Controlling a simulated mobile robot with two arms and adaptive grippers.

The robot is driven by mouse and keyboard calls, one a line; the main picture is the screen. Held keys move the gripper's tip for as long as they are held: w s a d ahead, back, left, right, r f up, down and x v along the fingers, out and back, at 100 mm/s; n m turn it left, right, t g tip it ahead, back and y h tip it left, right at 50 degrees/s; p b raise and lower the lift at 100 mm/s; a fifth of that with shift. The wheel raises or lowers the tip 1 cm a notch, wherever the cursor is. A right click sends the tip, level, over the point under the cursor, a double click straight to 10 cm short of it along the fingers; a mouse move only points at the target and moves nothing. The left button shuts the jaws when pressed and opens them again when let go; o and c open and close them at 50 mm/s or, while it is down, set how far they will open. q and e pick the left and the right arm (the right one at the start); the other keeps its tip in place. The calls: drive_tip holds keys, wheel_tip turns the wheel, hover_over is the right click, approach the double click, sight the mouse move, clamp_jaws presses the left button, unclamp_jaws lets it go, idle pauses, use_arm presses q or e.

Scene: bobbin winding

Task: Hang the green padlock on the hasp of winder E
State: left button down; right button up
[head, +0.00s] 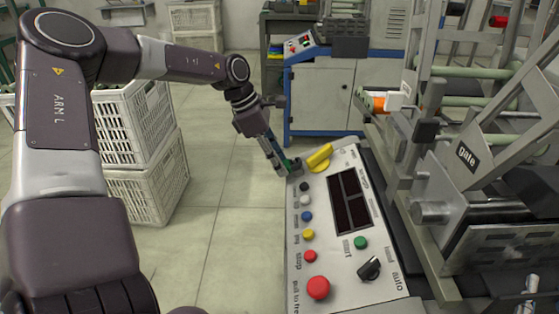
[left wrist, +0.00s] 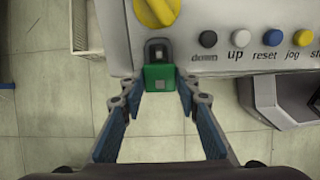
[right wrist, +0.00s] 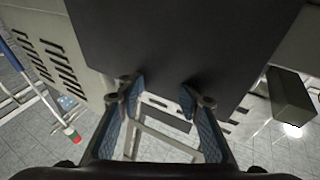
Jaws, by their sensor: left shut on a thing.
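My left gripper (head: 284,161) is shut on the green padlock (left wrist: 158,78), holding it by its body between the fingertips. In the left wrist view, the padlock's dark shackle points away from the gripper and overlaps the edge of the control panel (left wrist: 205,18), just below the yellow rotary handle (left wrist: 157,10). In the head view, the gripper is at the panel's far left corner beside the yellow handle (head: 320,157). I cannot make out the hasp, or tell whether the shackle is through it. My right gripper (right wrist: 161,95) is open and empty in front of a dark flat surface.
The panel carries several buttons, a dark display (head: 350,200) and a black selector (head: 369,268). The winder frame with a "gate" label (head: 467,154) stands to the right. White crates (head: 140,185) stand on the floor at left. Floor between crates and panel is clear.

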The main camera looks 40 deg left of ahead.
use_arm(q)
drive_tip(key=shift+f, duration=0.1)
use_arm(e)
drive_tip(key=shift+s+d+f, duration=0.1)
drive_tip(key=shift+s+f, duration=0.1)
drive_tip(key=shift+f, duration=0.15)
use_arm(q)
drive_tip(key=shift+s+a, duration=0.15)
drive_tip(key=shift+s, duration=0.05)
use_arm(e)
drive_tip(key=shift+r, duration=0.3)
use_arm(q)
drive_tip(key=shift+s+a+f, duration=0.1)
drive_tip(key=shift+f, duration=0.05)
use_arm(e)
drive_tip(key=shift+s+r+t, duration=0.1)
drive_tip(key=shift+r+t, duration=0.3)
drive_tip(key=shift+r, duration=0.35)
use_arm(q)
drive_tip(key=c, duration=1.4)
unclamp_jaws()
drive_tip(key=shift+c, duration=0.2)
drive_tip(key=shift+o, duration=0.3)
drive_tip(key=v, duration=1.2)
use_arm(e)
drive_tip(key=shift+f, duration=0.3)
